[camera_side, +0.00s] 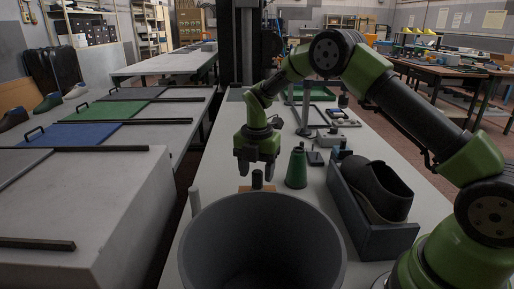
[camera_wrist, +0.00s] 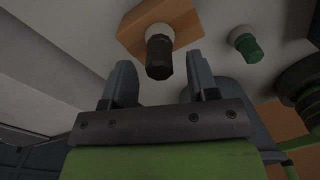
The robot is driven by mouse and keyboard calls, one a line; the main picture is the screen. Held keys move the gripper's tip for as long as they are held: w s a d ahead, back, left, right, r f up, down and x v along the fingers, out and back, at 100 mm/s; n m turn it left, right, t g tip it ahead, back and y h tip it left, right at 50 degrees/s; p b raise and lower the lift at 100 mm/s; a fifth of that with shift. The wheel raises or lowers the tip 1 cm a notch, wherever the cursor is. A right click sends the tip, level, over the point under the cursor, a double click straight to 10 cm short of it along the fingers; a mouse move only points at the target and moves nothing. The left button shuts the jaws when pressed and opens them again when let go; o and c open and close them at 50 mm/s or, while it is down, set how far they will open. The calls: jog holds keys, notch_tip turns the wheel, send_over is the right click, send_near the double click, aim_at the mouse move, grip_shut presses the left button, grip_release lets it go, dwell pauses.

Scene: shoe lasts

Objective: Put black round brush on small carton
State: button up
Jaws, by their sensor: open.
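The black round brush (camera_wrist: 158,55) stands upright, handle toward the camera, with a pale ring at its foot. It appears to rest on the small carton (camera_wrist: 185,22), a brown block under it in the wrist view. In the side view the brush (camera_side: 257,178) is a small dark piece just below my gripper (camera_side: 257,167), and the carton (camera_side: 257,188) is partly hidden behind the bin's rim. My gripper is open and points down over the brush. In the wrist view my gripper's two fingers (camera_wrist: 160,80) are apart, with the brush between and ahead of them, not gripped.
A large grey bin (camera_side: 215,240) stands in front of the carton. A green cone (camera_side: 297,168) stands close on the right; a black shoe (camera_side: 378,188) lies in a grey open box (camera_side: 370,240). A grey cylinder (camera_side: 194,201) stands at left. A green-topped piece (camera_wrist: 247,44) shows in the wrist view.

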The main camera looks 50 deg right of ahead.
aim_at(257, 172)
jog(key=s+a+r+m+t, duration=0.1)
jog(key=s+r+m, duration=0.2)
jog(key=r, duration=0.6)
jog(key=s+a+r+m+t, duration=0.15)
jog(key=r+m, duration=0.25)
jog(key=r, duration=0.5)
jog(key=s+a+r+m+t+y, duration=0.1)
jog(key=s+a+m+t, duration=0.1)
jog(key=s+m, duration=0.8)
jog(key=s+a+r+m+t+y, duration=0.1)
jog(key=s+a+r+m+t, duration=0.1)
jog(key=s+m, duration=0.7)
jog(key=shift+s+m+t, duration=0.35)
jog(key=shift+s+m, duration=0.05)
jog(key=shift+s, duration=0.65)
